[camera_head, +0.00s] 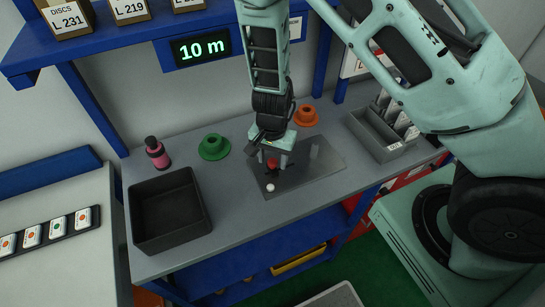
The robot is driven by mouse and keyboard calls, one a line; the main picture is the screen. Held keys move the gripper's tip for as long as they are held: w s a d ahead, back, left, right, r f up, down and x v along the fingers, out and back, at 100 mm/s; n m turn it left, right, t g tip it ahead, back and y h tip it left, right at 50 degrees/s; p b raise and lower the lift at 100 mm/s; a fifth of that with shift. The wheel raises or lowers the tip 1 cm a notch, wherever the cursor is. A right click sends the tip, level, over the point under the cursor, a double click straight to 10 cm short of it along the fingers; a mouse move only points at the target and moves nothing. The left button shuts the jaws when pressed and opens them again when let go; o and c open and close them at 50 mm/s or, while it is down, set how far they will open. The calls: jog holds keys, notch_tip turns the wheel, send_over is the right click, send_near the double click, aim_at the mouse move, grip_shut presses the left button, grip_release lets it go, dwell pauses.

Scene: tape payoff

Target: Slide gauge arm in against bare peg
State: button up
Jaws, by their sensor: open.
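A dark flat plate (323,160) lies on the grey workbench. My gripper (273,163) points down over its left part, with its two fingers apart. A small red knob-like part (272,165) shows between or just behind the fingers; I cannot tell whether they touch it. It may belong to the gauge arm, but the arm's shape is too small and covered to make out. A small white round piece (270,187) shows at the plate's front left; I cannot tell whether it is the peg's top. A thin light upright part (314,151) stands on the plate, right of my gripper.
A green flanged hub (214,147) and an orange one (305,115) sit behind the plate. A pink bottle (157,153) and a black open bin (168,241) stand left. A grey divided holder (375,139) stands right. A display (202,49) reads "10 m".

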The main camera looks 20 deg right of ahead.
grip_shut()
jog(key=d+b, duration=0.3)
jog(key=d, duration=0.3)
jog(key=shift+d, duration=0.9)
grip_release()
jog(key=shift+r, duration=0.15)
